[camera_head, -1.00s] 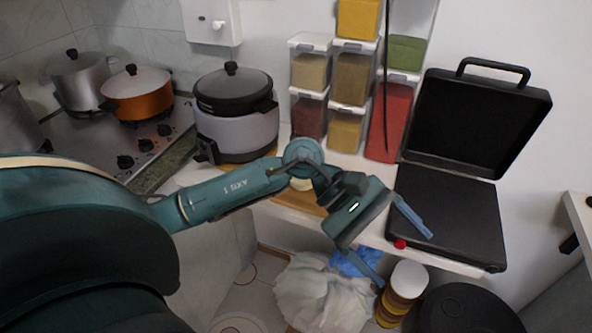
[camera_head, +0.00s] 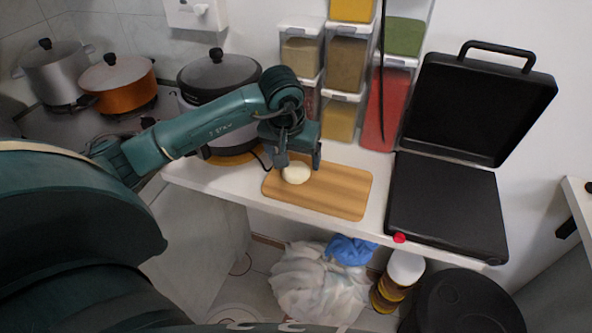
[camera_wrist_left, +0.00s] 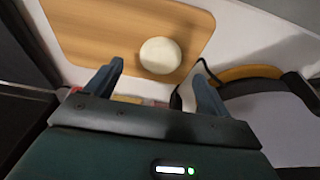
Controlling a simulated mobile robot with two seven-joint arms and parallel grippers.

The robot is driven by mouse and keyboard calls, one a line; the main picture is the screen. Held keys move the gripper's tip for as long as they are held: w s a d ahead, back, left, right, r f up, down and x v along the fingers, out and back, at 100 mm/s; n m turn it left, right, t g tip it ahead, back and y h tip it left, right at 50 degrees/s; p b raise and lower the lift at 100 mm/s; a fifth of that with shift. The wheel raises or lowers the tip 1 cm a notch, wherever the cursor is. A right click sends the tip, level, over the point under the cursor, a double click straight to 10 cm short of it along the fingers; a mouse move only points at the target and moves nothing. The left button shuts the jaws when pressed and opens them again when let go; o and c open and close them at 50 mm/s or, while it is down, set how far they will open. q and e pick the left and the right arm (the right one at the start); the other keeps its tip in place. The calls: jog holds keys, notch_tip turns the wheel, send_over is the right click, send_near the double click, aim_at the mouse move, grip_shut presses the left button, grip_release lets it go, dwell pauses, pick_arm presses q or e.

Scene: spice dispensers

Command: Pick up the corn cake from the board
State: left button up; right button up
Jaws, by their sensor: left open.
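The corn cake (camera_head: 296,174) is a small round pale cake lying on the left part of the wooden board (camera_head: 335,192). In the left wrist view the corn cake (camera_wrist_left: 160,56) rests on the board (camera_wrist_left: 85,28), ahead of and between the open fingers. My left gripper (camera_head: 298,162) is open and empty, pointing down just above and behind the cake, whose far edge it partly covers. The fingers in the left wrist view (camera_wrist_left: 162,82) stand apart with nothing between their tips. My right gripper is not in view.
The open black grill (camera_head: 447,204) stands right of the board. Stacked spice containers (camera_head: 340,116) stand behind it, and a rice cooker (camera_head: 218,90) is at the back left. The white counter's front edge runs close before the board.

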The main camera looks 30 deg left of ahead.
aim_at(296, 169)
pick_arm(q)
jog(key=shift+p+x, duration=0.6)
jog(key=shift+x, duration=2.1)
jog(key=shift+w+a, duration=0.1)
jog(key=shift+w, duration=0.05)
jog(key=shift+r, duration=0.1)
jog(key=shift+c, duration=0.5)
jog(key=c, duration=1)
